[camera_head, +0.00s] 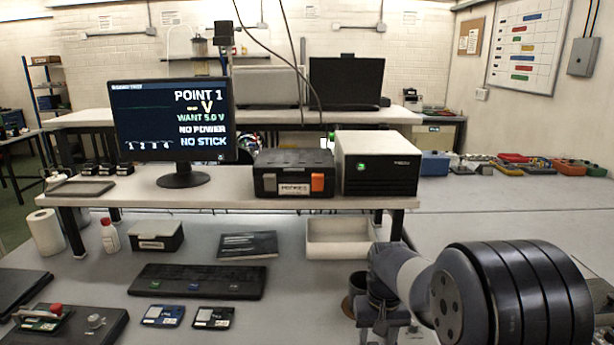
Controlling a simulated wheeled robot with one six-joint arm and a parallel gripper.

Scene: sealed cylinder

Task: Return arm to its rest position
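My arm reaches in from the lower right, with a thick black ribbed joint and a grey wrist in front of the bench. My gripper (385,328) hangs below the wrist near the bottom edge, over the front of the bench. Its fingertips are partly cut off by the frame and small, so I cannot tell whether it is open or shut, or whether it holds anything. A monitor (173,121) on the shelf reads "POINT 1", "-- V", "WANT 5.0 V", "NO POWER" and "NO STICK".
A dark cup-like holder (357,283) stands close behind my gripper. A white open bin (338,250) is behind it. A black tray (197,281), blue board (162,316) and dark board (213,318) lie left. A white box (376,148) and toolbox (283,187) stand on the shelf.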

